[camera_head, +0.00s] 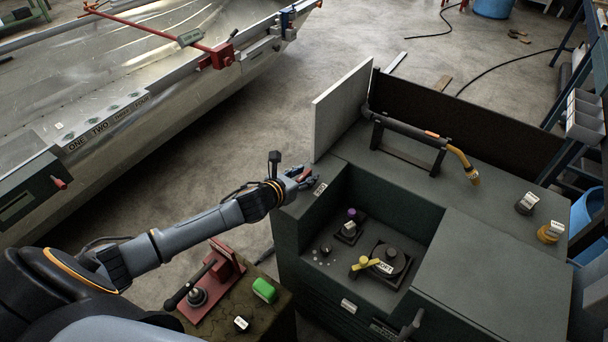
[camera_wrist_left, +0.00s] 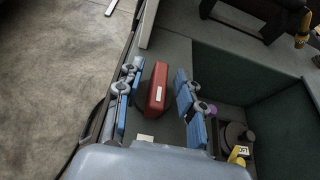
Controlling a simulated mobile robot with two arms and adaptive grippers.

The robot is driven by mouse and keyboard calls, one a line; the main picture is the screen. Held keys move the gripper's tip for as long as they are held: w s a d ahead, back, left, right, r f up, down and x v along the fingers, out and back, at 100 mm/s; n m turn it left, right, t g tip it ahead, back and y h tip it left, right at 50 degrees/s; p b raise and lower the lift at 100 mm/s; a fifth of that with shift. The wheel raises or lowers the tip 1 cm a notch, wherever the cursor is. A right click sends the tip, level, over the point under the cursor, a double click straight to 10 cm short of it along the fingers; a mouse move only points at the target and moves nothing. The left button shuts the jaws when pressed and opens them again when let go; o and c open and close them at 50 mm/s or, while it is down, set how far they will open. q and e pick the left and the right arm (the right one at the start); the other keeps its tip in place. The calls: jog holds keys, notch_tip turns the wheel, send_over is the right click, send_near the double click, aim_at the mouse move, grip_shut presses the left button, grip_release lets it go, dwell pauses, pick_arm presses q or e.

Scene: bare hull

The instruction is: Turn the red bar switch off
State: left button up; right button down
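The red bar switch (camera_wrist_left: 157,88) is on the dark green cabinet (camera_head: 470,275), on its top near the left edge. In the left wrist view it stands between the blue-padded fingers of my left gripper (camera_wrist_left: 156,98), with a gap on each side. The gripper is open around it and not closed on it. In the head view my left arm reaches in from the left, and the gripper (camera_head: 297,180) at its end covers most of the switch. A small white label (camera_head: 320,189) lies beside it. My right gripper is not in view.
A light upright panel (camera_head: 341,108) stands just behind the switch. A recess to the right holds a black valve with a yellow handle (camera_head: 366,264). A welding torch (camera_head: 408,130) rests on a stand at the back. A red clamp (camera_head: 213,285) sits at the lower left.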

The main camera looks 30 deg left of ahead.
pick_arm(q)
grip_shut()
